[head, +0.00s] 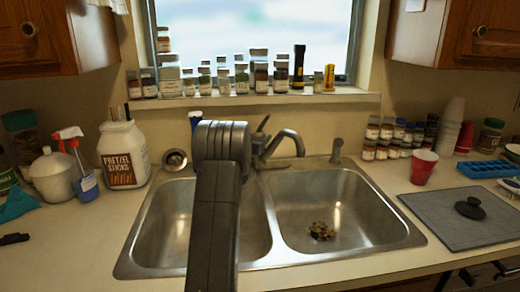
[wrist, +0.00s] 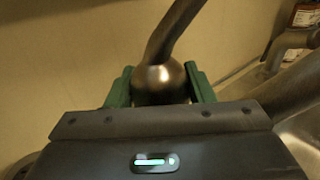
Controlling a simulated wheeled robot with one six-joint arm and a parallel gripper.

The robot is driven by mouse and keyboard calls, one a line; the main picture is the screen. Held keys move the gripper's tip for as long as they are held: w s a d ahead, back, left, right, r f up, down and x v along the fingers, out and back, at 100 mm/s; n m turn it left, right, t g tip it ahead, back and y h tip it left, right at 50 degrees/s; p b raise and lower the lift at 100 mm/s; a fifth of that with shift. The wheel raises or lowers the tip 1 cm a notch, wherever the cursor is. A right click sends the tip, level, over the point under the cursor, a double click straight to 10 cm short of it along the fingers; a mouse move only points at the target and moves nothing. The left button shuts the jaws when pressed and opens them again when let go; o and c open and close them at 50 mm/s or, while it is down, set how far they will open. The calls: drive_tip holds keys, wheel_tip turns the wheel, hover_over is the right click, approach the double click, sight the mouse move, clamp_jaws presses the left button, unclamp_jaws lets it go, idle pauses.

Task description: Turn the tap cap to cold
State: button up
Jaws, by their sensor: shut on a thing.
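The tap cap (wrist: 160,84) is a round, shiny metal dome in the middle of the wrist view. Its metal lever (wrist: 174,32) rises from it and leans to the upper right. My gripper (wrist: 159,73) has its green fingers on both sides of the cap, shut on it. In the head view the lever (head: 263,124) and the curved spout (head: 286,137) show just right of my arm. My arm hides my gripper's fingers and most of the cap there. The spout points over the right basin.
The double steel sink (head: 350,255) lies below, with scraps (head: 321,231) in the right basin. Jars crowd the sill (head: 270,98) behind. A red cup (head: 424,167) and a grey mat (head: 455,225) are right.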

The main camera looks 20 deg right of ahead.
drive_tip(key=shift+n+t+y+b, duration=0.5)
drive_tip(key=shift+t+b, duration=0.1)
drive_tip(key=shift+b, duration=0.7)
drive_tip(key=o, duration=0.7)
drive_tip(key=p, duration=0.2)
drive_tip(key=m+g+h+p, duration=0.1)
drive_tip(key=p, duration=0.1)
drive_tip(key=shift+r, duration=0.25)
drive_tip(key=m+g+h+p, duration=0.1)
drive_tip(key=m+g+p, duration=0.1)
drive_tip(key=p, duration=0.4)
drive_tip(key=m+g+h+p, duration=0.1)
drive_tip(key=g+h+p, duration=0.1)
drive_tip(key=p, duration=0.4)
drive_tip(key=shift+m+g, duration=0.4)
drive_tip(key=shift+g, duration=0.3)
drive_tip(key=m+g+p, duration=0.1)
drive_tip(key=p, duration=0.2)
drive_tip(key=shift+h, duration=0.3)
